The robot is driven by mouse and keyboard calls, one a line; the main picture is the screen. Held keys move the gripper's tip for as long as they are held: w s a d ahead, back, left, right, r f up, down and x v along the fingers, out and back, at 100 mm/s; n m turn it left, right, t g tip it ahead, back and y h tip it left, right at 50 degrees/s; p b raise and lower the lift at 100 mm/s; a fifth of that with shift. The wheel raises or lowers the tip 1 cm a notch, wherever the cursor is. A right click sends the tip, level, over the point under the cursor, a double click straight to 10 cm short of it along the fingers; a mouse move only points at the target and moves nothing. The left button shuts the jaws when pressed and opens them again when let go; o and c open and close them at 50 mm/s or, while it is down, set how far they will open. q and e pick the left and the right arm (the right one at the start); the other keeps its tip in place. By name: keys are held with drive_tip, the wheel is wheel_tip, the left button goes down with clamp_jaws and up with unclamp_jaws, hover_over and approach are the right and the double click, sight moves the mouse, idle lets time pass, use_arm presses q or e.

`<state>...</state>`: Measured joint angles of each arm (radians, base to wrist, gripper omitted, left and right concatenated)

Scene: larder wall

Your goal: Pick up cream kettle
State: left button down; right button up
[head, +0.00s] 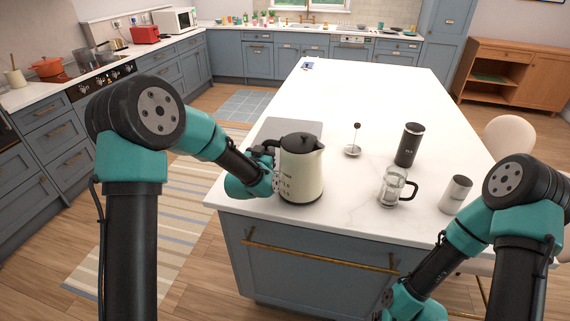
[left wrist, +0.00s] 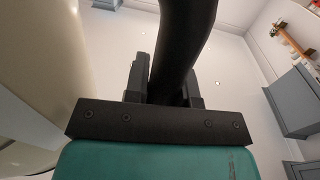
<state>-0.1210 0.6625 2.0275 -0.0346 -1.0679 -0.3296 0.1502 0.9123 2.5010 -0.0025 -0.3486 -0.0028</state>
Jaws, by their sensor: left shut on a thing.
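In the left wrist view the dark handle (left wrist: 186,45) runs between the two fingers (left wrist: 168,88), and the cream body fills the left edge. I cannot tell whether the kettle's base touches the worktop. My right arm reaches down at the lower right, and its gripper's fingers are outside the picture.
A grey mat (head: 292,127) lies behind the kettle. The far half of the island is mostly clear.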

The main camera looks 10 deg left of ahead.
sight(266, 140)
use_arm(q)
drive_tip(key=shift+r, duration=1.8)
drive_tip(key=s+d, duration=0.2)
drive_tip(key=s, duration=0.5)
drive_tip(key=s+d+r, duration=0.1)
drive_tip(key=s+d, duration=0.1)
drive_tip(key=s, duration=0.6)
drive_tip(key=shift+s+r, duration=0.15)
drive_tip(key=shift+r, duration=0.1)
drive_tip(key=shift+d, duration=0.1)
idle(0.3)
